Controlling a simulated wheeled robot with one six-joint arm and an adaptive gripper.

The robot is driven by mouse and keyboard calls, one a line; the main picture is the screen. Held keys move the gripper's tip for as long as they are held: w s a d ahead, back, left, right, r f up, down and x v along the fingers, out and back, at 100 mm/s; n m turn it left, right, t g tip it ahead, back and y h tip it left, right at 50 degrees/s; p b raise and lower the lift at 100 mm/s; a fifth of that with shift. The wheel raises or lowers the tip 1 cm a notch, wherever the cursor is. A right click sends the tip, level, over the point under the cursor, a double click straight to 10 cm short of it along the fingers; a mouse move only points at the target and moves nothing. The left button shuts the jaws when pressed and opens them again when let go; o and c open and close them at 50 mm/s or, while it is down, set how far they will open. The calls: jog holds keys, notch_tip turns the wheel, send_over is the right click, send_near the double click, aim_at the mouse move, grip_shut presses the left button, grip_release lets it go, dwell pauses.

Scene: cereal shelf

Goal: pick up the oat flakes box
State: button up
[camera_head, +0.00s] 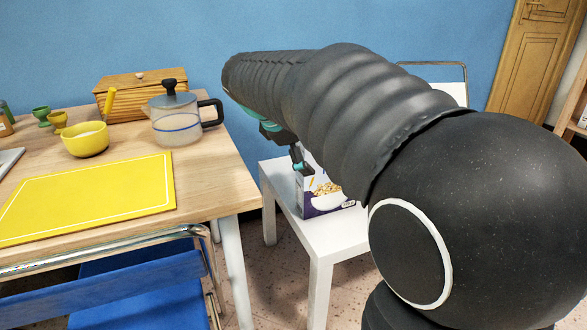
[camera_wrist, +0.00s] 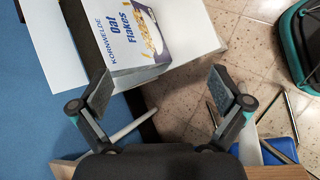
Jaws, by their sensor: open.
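The oat flakes box (camera_wrist: 127,35) is white and dark purple with "Oat Flakes" lettering and a picture of flakes. In the head view the box (camera_head: 325,198) stands on a small white table (camera_head: 321,246), partly hidden behind my arm. My gripper (camera_wrist: 168,92) is open in the wrist view, its two fingers spread apart with nothing between them. The box lies ahead of the fingertips, toward the left one, and its far part is cut off by the picture's top edge. In the head view my gripper (camera_head: 298,160) is at the box's upper left, mostly hidden by my arm.
A wooden table (camera_head: 208,170) stands at the left, with a yellow board (camera_head: 90,197), a yellow bowl (camera_head: 85,139), a kettle (camera_head: 176,115) and a wooden bread box (camera_head: 130,88). A blue chair (camera_head: 140,285) is below its front edge. A door (camera_head: 530,55) is at the back right.

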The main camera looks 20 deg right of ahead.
jog(key=w+d+n+h+b, duration=0.1)
jog(key=w+n+h, duration=0.1)
jog(key=w, duration=0.3)
jog(key=w+d+f+n+g+h+b, duration=0.1)
jog(key=w+d+n+h, duration=0.1)
jog(key=w, duration=0.2)
jog(key=w+d+f+n+g+h+b, duration=0.1)
jog(key=w+n+h+b, duration=0.1)
jog(key=w, duration=0.3)
jog(key=shift+w+d, duration=0.3)
jog(key=shift+w, duration=0.05)
jog(key=x, duration=0.2)
jog(key=b+x, duration=0.1)
jog(key=x, duration=0.2)
jog(key=b+x, duration=0.1)
jog(key=x, duration=0.1)
jog(key=shift+f, duration=0.35)
grip_shut()
jog(key=shift+r, duration=0.1)
